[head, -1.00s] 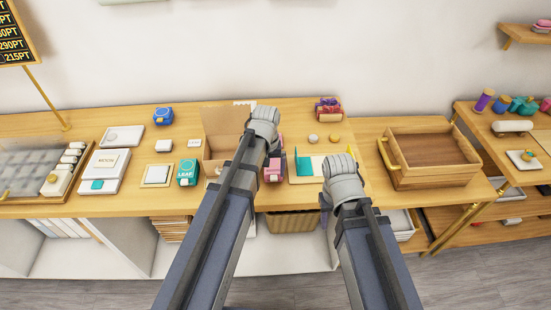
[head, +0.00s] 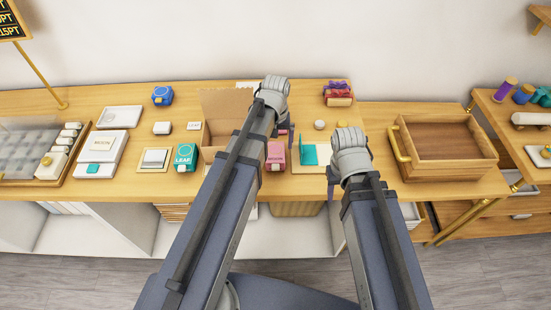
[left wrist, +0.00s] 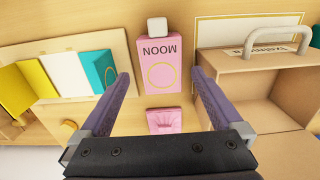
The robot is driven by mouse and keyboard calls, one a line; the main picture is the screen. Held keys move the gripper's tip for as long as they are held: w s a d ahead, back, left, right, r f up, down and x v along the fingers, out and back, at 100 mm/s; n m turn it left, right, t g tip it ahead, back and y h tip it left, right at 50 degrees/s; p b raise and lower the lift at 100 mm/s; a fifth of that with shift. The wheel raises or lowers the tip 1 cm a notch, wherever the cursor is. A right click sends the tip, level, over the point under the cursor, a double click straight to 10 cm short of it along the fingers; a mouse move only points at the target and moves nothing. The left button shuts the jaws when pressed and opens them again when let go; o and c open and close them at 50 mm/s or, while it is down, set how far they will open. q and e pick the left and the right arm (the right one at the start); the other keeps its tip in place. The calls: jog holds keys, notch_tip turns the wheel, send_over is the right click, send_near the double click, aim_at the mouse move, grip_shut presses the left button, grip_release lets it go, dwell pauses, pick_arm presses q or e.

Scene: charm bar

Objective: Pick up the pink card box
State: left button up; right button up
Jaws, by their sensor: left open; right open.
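The pink card box (head: 275,155) lies on the wooden counter beside my left forearm in the head view. In the left wrist view the pink card box (left wrist: 160,68) reads MOON and has a gold ring and a white tab at its far end. My left gripper (left wrist: 160,76) is open, its two purple fingers on either side of the box in that view, apart from it. In the head view my left gripper (head: 281,128) is mostly hidden by its wrist. My right gripper (head: 331,180) hangs over the counter's front, right of the box.
A teal LEAF box (head: 185,157) and an open cardboard carton (head: 221,103) are to the left. A teal, white and yellow folded card (left wrist: 60,73) stands close by. A smaller pink item (left wrist: 166,120) lies below the box. A wooden tray (head: 403,145) is at right.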

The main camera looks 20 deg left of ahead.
aim_at(275, 152)
pick_arm(q)
jog(key=shift+w+a+f+b, duration=0.1)
jog(key=shift+w+f+b, duration=0.05)
jog(key=shift+f+b, duration=1.55)
jog(key=shift+w+a+f+b, duration=0.1)
jog(key=shift+w+f+b, duration=0.05)
jog(key=shift+f+b, duration=1.5)
jog(key=shift+p, duration=0.3)
jog(key=c, duration=1.2)
